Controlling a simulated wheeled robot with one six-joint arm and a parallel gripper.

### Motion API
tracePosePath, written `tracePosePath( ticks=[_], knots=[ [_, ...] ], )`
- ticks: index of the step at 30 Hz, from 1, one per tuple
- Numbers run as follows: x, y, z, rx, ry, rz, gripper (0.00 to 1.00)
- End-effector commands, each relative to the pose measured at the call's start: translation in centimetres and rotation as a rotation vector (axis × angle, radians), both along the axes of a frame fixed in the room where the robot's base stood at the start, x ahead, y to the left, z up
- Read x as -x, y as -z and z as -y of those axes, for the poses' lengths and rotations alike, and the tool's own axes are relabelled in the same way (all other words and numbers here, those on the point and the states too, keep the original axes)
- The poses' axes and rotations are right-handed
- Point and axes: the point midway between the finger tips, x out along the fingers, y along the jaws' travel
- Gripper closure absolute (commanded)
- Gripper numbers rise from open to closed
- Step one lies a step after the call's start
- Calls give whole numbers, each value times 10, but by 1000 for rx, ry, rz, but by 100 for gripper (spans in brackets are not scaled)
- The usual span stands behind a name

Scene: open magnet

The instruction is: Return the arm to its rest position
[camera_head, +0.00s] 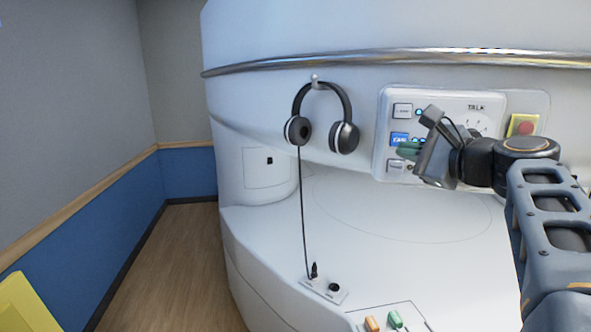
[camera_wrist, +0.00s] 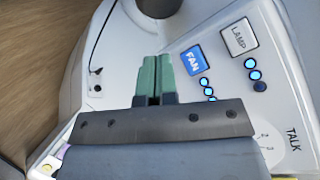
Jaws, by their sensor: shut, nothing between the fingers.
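My gripper (camera_head: 407,150) has green fingers and is in front of the control panel (camera_head: 478,101) on the white magnet housing, at the right of the head view. In the wrist view my gripper (camera_wrist: 154,80) shows its two green fingers closed together with nothing between them. The blue FAN button (camera_wrist: 193,61) and the white LAMP button (camera_wrist: 238,38) lie beyond and to the right of the fingers. Several lit blue dots run beside both buttons. My arm reaches in from the right edge and hides part of the panel in the head view.
Headphones (camera_head: 322,118) hang from a hook left of the panel, their cord running down to a socket plate (camera_head: 324,289). A red button on a yellow plate (camera_head: 524,126) is at the panel's right. Orange (camera_head: 372,323) and green (camera_head: 395,319) pieces sit at the bottom. Open floor lies left.

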Motion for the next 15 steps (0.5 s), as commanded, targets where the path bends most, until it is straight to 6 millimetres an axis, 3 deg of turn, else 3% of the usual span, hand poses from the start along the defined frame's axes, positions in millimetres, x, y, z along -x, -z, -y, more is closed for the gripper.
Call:
tracePosePath(
  ticks=[3,5,9,12,15],
  knots=[
    [-2,65,16,278,24,-103,100],
    [5,107,16,464,-8,-177,100],
    [38,203,-6,933,-234,-321,100],
    [70,259,-25,1239,-463,-368,100],
    [102,302,-41,1500,-699,-368,100]
  ],
)
